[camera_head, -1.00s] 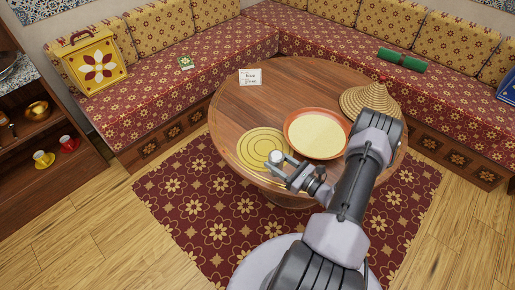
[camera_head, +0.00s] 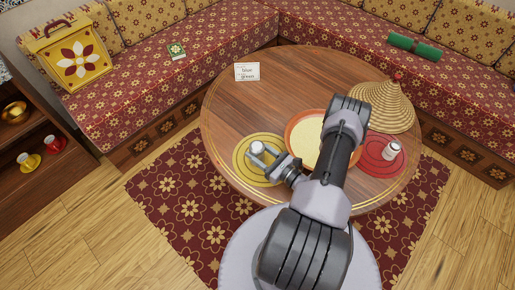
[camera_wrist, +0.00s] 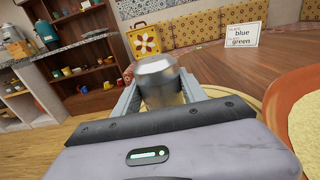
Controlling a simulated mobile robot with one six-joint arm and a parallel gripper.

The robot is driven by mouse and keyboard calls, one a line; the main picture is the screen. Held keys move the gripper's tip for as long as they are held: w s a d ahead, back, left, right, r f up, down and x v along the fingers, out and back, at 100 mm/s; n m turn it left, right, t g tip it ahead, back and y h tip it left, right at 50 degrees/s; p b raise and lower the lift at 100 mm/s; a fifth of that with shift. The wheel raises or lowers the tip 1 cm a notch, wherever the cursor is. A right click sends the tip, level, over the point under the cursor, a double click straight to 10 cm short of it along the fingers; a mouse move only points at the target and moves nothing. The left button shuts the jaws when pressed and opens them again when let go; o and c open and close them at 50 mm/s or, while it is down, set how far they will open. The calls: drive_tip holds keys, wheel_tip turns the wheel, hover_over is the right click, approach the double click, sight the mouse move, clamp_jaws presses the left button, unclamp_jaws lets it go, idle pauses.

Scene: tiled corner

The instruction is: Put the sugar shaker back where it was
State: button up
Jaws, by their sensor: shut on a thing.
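My gripper (camera_head: 272,160) is shut on a shaker with a pale, silvery top (camera_head: 257,148). In the wrist view the shaker's faceted metal cap (camera_wrist: 158,72) shows between the fingers. The shaker is over the yellow round mat (camera_head: 243,173) on the left of the table; I cannot tell whether it touches the mat. A second small whitish shaker (camera_head: 391,150) stands on the red round mat (camera_head: 374,166) at the right. I see no label telling which one holds sugar.
The round wooden table (camera_head: 230,115) also bears an orange-rimmed dish (camera_head: 294,127), partly behind my arm, a woven cone lid (camera_head: 380,108) and a card (camera_head: 246,71) reading "blue" and "green". Sofas stand behind. A shelf (camera_head: 45,190) with cups is at the left.

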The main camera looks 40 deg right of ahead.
drive_tip(key=shift+a+r, duration=0.1)
drive_tip(key=shift+a, duration=0.15)
drive_tip(key=o, duration=1.5)
